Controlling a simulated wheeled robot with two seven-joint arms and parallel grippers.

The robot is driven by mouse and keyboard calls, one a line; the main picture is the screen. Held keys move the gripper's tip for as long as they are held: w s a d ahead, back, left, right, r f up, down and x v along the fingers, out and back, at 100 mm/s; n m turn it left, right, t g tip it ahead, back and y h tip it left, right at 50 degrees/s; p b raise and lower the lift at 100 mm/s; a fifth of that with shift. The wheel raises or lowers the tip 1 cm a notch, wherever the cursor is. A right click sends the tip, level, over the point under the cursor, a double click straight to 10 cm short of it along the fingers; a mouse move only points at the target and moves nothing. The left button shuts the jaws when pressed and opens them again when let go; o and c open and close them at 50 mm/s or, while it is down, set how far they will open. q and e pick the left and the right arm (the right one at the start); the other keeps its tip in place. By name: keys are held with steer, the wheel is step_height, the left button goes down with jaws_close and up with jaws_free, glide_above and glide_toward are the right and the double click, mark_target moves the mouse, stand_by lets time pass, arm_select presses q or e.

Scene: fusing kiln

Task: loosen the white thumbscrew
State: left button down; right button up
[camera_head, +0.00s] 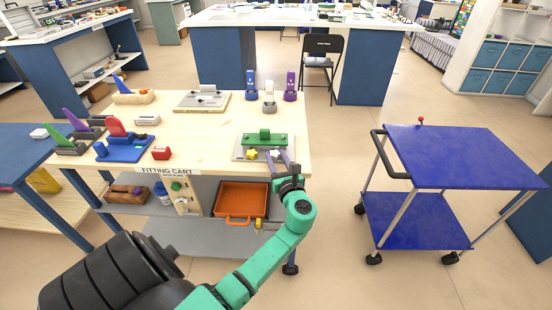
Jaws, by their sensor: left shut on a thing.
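A green bar (264,139) sits on a grey plate (240,147) at the front right of the wooden-topped fitting cart. The white thumbscrew (275,153) is at the front of this fixture. A yellow star-shaped thumbscrew (251,154) is to its left. My left gripper (279,157), on the green arm, reaches in from below with its fingers around the white thumbscrew and is shut on it. The fingers partly hide the screw, and its turn angle is too small to tell. My right gripper is not in view.
The fitting cart top (205,140) also bears a blue fixture (124,149), a red block (161,153) and several upright tools at the back. An orange tray (240,200) sits below. A blue trolley (460,155) stands right, with open floor between.

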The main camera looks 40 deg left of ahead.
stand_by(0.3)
arm_select(q)
steer(key=shift+c, duration=2.2)
jaws_free()
steer(key=b+v, duration=0.1)
steer(key=v, duration=1.3)
steer(key=shift+s+d, duration=0.15)
steer(key=shift+d, duration=0.1)
